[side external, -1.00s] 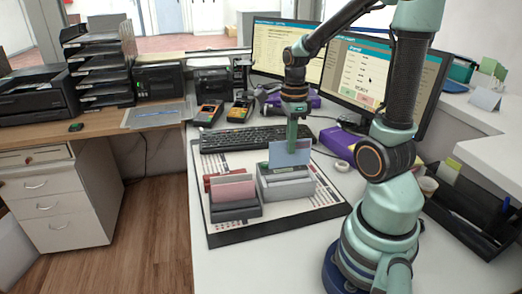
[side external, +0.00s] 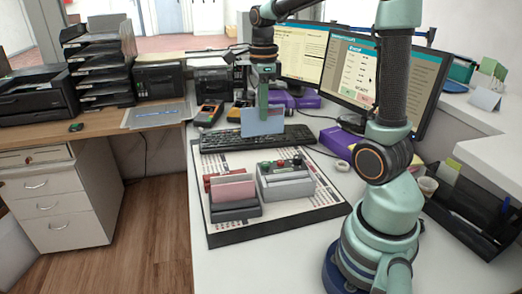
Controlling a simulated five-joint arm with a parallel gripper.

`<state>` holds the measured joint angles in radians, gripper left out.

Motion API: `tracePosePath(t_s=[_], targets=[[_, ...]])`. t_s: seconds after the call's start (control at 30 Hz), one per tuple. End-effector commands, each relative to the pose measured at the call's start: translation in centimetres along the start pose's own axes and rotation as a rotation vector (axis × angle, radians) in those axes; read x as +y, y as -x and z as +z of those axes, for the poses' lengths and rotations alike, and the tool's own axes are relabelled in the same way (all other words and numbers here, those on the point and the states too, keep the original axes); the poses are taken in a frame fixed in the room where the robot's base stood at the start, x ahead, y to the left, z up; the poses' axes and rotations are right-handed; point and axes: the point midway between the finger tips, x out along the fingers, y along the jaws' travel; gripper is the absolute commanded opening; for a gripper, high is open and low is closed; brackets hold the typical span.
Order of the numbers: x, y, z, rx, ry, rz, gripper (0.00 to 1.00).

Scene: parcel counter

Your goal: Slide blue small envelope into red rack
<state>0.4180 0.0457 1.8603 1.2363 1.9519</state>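The envelope is apart from both racks. The slots behind the front pieces are partly hidden.
The racks stand on a dark-edged printed mat (side external: 297,212). A keyboard (side external: 238,138), two monitors (side external: 347,72) and purple boxes (side external: 336,141) lie behind and right. A black organiser (side external: 470,215) stands at right. The white counter in front of the mat is clear.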

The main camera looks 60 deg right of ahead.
Motion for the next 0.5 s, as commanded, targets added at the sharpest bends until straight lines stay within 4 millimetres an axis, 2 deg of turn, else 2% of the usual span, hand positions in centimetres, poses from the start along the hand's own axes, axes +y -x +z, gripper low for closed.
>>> tracePosePath(t_s=[0.03, 0.2, 0.33, 0.5], targets=[[-0.6, -1.3, 1.4, 0.003, 0.012, 0.007, 0.0], [-2.2, -5.1, 5.6, 0.003, 0.03, 0.006, 0.0], [-2.8, -7.5, 8.1, 0.002, 0.041, 0.004, 0.0], [-3.0, -9.5, 10.0, 0.001, 0.048, 0.001, 0.0]])
